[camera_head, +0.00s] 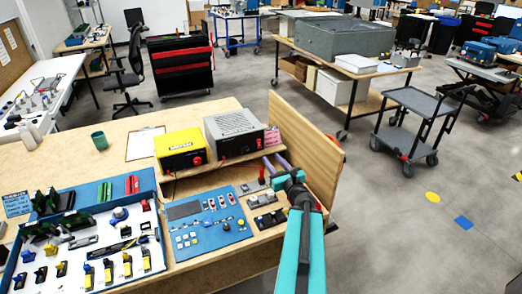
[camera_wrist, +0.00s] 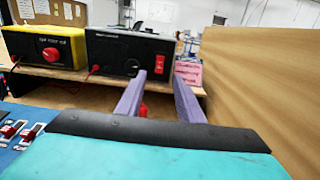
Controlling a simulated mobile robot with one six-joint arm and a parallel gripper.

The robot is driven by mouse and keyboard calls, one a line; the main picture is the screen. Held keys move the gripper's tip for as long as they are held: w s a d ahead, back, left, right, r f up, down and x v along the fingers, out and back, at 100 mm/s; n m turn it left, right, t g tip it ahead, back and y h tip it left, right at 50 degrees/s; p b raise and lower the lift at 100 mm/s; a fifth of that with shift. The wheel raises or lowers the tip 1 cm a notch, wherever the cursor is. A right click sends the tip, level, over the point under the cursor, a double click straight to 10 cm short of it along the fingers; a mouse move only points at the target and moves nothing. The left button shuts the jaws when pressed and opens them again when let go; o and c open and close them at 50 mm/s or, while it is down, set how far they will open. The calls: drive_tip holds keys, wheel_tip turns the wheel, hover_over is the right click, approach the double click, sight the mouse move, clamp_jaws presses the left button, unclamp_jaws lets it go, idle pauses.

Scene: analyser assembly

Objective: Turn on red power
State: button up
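A grey power box (camera_head: 234,133) stands on the wooden shelf at the back of the bench. In the wrist view its dark front (camera_wrist: 112,55) carries a round dial and a red rocker switch (camera_wrist: 161,67) at its right end. I cannot tell the switch's position. A yellow box (camera_head: 180,148) with a red knob stands to its left; the knob (camera_wrist: 50,54) also shows in the wrist view. My gripper (camera_head: 272,160) has two purple fingers, apart and empty. In the wrist view the fingertips (camera_wrist: 160,84) point toward the red switch, seemingly short of it.
A wooden side panel (camera_head: 303,150) rises close to the right of my gripper. A pink label block (camera_head: 272,137) sits right of the grey box. A blue control panel (camera_head: 208,222) and small switches lie on the bench below. Red cables run from the boxes.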

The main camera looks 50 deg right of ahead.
sight(259, 142)
drive_tip(key=shift+p+x, duration=0.35)
drive_tip(key=shift+x, duration=5.4)
drive_tip(key=shift+r, duration=0.1)
drive_tip(key=shift+c, duration=0.2)
clamp_jaws()
